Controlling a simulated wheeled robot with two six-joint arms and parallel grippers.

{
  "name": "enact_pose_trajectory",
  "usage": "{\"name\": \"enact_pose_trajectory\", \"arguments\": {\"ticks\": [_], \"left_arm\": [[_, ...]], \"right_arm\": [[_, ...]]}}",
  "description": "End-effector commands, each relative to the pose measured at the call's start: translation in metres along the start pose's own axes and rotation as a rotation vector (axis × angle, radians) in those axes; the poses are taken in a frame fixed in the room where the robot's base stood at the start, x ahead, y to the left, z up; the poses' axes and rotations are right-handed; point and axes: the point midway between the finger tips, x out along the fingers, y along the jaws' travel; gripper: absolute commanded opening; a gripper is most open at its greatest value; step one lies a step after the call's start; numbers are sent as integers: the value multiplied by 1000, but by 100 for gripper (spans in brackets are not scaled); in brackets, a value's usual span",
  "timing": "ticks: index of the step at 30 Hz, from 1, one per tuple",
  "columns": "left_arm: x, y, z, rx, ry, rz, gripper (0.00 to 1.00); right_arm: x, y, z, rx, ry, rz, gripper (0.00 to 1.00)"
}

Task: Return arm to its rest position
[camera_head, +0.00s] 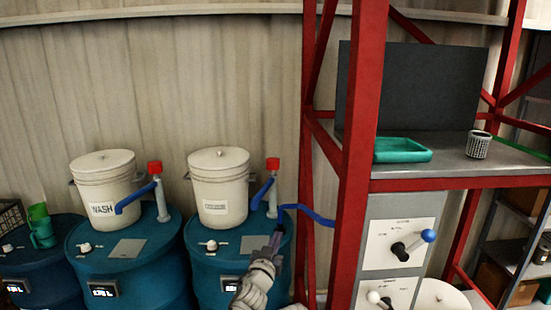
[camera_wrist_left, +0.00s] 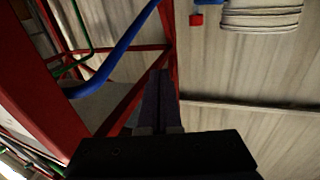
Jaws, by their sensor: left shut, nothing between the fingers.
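My left gripper (camera_head: 276,240) is low in the middle of the head view, in front of the right-hand blue drum. Its dark fingers point up and away and are closed together with nothing between them. In the left wrist view the closed fingers (camera_wrist_left: 158,100) stand out from the dark gripper body, with a red post and the wall beyond. My right gripper does not show in either view.
A white bucket marked WASH (camera_head: 104,183) and a second white bucket (camera_head: 219,185) stand on blue drums with red-capped taps. A red frame post (camera_head: 358,150) rises close right of my gripper. A shelf holds a green tray (camera_head: 402,150) and a mesh basket (camera_head: 478,145). A blue hose (camera_head: 308,213) runs behind.

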Motion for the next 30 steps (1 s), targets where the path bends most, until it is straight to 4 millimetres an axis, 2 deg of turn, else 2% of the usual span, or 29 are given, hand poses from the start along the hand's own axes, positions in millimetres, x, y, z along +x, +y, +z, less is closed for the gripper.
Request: {"name": "enact_pose_trajectory", "arguments": {"ticks": [1, 5, 7, 11, 12, 15, 18, 22, 25, 30], "left_arm": [[-7, -12, 28, 3, -80, -71, 0], [-32, -37, 92, 15, -330, -222, 0], [-52, -44, 129, 22, -484, -274, 0], [-103, -42, 193, 40, -794, -308, 0], [-122, -38, 211, 44, -893, -303, 0], [-169, -23, 247, 58, -1130, -259, 0], [-213, -6, 269, 72, -1333, -185, 0], [-256, 11, 282, 85, -1521, -87, 0], [-276, 20, 285, 91, -1605, -32, 0], [-287, 24, 285, 95, -1651, 0, 0]], "right_arm": [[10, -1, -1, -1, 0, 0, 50], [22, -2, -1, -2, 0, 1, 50], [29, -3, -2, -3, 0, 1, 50], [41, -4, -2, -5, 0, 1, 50], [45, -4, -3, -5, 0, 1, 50], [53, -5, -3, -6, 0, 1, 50], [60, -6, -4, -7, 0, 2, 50], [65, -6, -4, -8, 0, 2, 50], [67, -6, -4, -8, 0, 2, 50], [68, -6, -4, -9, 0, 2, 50]]}}
